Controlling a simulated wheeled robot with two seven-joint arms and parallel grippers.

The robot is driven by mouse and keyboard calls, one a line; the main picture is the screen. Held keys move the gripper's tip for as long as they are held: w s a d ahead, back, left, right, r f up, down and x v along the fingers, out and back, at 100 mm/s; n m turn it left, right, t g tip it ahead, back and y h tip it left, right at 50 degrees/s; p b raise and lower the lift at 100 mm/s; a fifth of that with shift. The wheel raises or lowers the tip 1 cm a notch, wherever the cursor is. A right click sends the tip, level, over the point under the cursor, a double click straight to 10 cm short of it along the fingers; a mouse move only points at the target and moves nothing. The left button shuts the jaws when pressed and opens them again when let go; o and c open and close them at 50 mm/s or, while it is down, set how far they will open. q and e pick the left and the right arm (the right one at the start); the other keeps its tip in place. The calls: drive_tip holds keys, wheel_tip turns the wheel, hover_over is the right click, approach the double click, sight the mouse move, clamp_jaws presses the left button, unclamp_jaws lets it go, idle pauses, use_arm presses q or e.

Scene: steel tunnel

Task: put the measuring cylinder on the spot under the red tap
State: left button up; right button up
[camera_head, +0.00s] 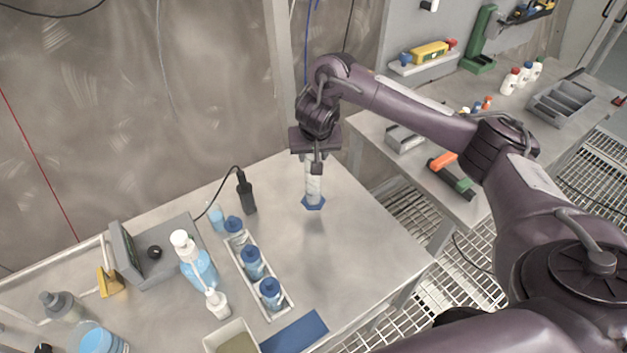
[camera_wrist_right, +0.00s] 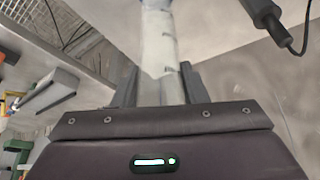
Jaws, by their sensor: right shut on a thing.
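The measuring cylinder (camera_head: 313,186) is clear with a blue six-sided foot and hangs upright below my right gripper (camera_head: 317,163). The right gripper is shut on its upper part. The foot appears to be a little above the steel table, with a faint shadow below it. In the right wrist view the cylinder (camera_wrist_right: 160,50) stands between the two fingers of the gripper (camera_wrist_right: 160,85). I cannot make out a red tap or a marked spot under it in either view. My left gripper is not in view.
A white tray (camera_head: 262,290) with several blue-capped bottles stands left of the cylinder. A black probe (camera_head: 246,192) on a cable stands close by on its left. A blue mat (camera_head: 295,332) lies at the front. The table's right part (camera_head: 375,250) is clear up to its edge.

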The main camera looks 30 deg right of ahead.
sight(313, 177)
drive_tip(key=shift+f, duration=2.9)
drive_tip(key=shift+f, duration=0.2)
drive_tip(key=o, duration=1.3)
